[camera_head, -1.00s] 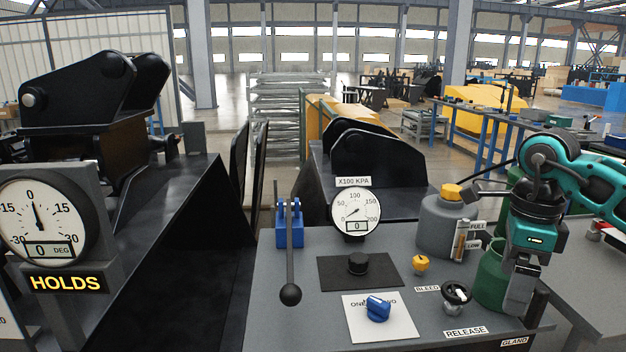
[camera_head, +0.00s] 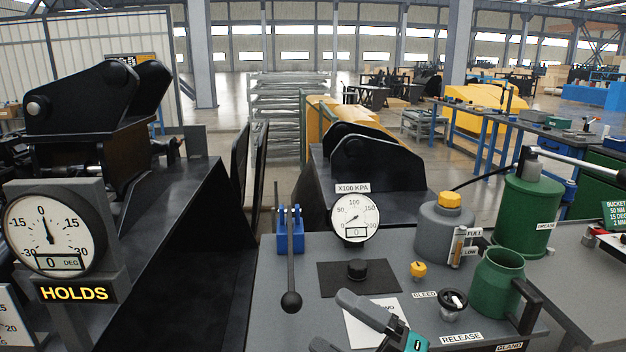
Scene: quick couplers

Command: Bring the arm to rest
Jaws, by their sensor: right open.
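My right gripper (camera_head: 329,321) is at the bottom edge, low in front of the console, with its grey fingers apart and pointing left. Nothing shows between them. Its teal body (camera_head: 415,342) is cut off by the lower edge. It covers the blue knob and part of the white plate (camera_head: 366,330). My left gripper is not in view.
On the console stand a lever with a black ball (camera_head: 291,302), a pressure gauge (camera_head: 355,217) at 0, a yellow bleed knob (camera_head: 418,270), a release knob (camera_head: 453,303) and a green mug (camera_head: 497,282). A grey reservoir (camera_head: 443,228) and green grease can (camera_head: 528,215) stand behind.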

